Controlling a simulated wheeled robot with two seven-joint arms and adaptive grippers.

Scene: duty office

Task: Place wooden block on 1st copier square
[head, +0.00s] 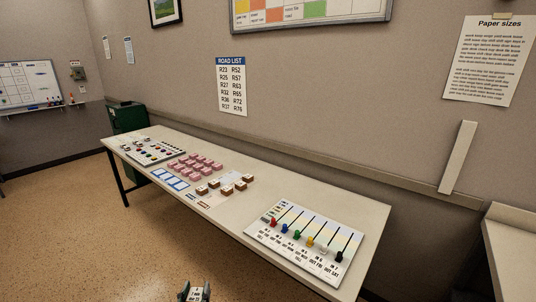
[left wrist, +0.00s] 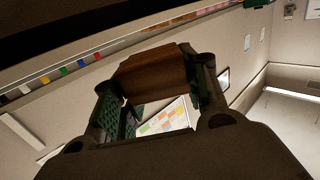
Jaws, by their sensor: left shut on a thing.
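My left gripper (head: 195,292) is at the bottom edge of the head view, in front of the table and off its surface. It is shut on a wooden block (left wrist: 155,72), which shows brown between the fingers in the left wrist view. In the head view the block's pale, marked top shows between the fingers, its print too small to read. On the table (head: 330,196), blue-bordered white squares (head: 170,178) lie in a row at the near edge. Their labels are too small to read, so I cannot tell which is the 1st copier square. My right gripper is not in view.
Several brown blocks (head: 226,189) stand right of the squares, with pink blocks (head: 196,163) behind. A board with coloured sliders (head: 305,232) lies at the table's right end, another board with coloured pieces (head: 155,150) at the far left. A green bin (head: 128,117) stands behind.

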